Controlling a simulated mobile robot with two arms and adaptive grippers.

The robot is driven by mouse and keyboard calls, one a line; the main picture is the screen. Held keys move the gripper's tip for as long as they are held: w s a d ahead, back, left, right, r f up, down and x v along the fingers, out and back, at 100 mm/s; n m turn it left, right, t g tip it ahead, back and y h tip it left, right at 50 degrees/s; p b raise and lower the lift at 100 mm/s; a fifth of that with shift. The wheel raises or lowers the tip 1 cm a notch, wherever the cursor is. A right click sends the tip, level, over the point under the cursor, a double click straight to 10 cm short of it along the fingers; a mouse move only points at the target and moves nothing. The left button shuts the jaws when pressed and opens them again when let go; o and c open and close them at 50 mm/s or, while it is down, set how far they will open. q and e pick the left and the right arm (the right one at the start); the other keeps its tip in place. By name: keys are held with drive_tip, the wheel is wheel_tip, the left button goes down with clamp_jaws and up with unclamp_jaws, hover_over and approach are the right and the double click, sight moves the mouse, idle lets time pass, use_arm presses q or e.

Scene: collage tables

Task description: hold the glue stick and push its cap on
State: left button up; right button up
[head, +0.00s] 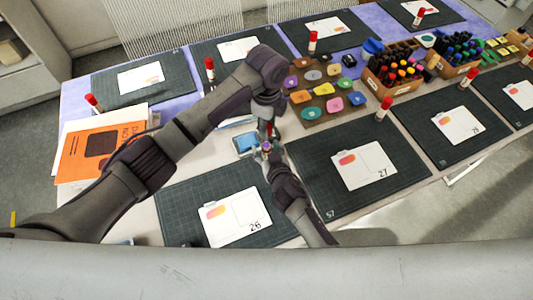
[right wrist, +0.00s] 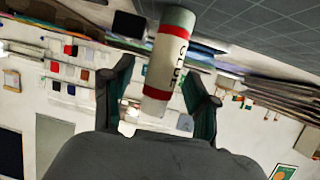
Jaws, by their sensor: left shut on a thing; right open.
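The glue stick (right wrist: 166,62), a white tube with red bands and dark lettering, stands tilted between the fingers of my right gripper (right wrist: 162,85) in the right wrist view. Those fingers are apart, with visible gaps beside the tube. In the head view, my left gripper (head: 268,120) points down and is shut on the glue stick, of which only a small red part (head: 270,129) shows. My right gripper (head: 267,153) is just below it there. I cannot make out a separate cap for this stick; the arms hide much of the spot.
Dark cutting mats (head: 180,214) with white cards lie along the tables, several with red-capped glue sticks (head: 384,108) upright. An orange folder (head: 90,157) lies left. A blue pad (head: 246,142) lies beside the grippers.

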sight(266, 145)
clamp_jaws()
use_arm(q)
drive_tip(key=shift+f, duration=0.1)
drive_tip(key=shift+f, duration=2.4)
drive_tip(key=shift+f, duration=0.1)
drive_tip(key=shift+f, duration=0.8)
drive_tip(key=shift+f, duration=0.5)
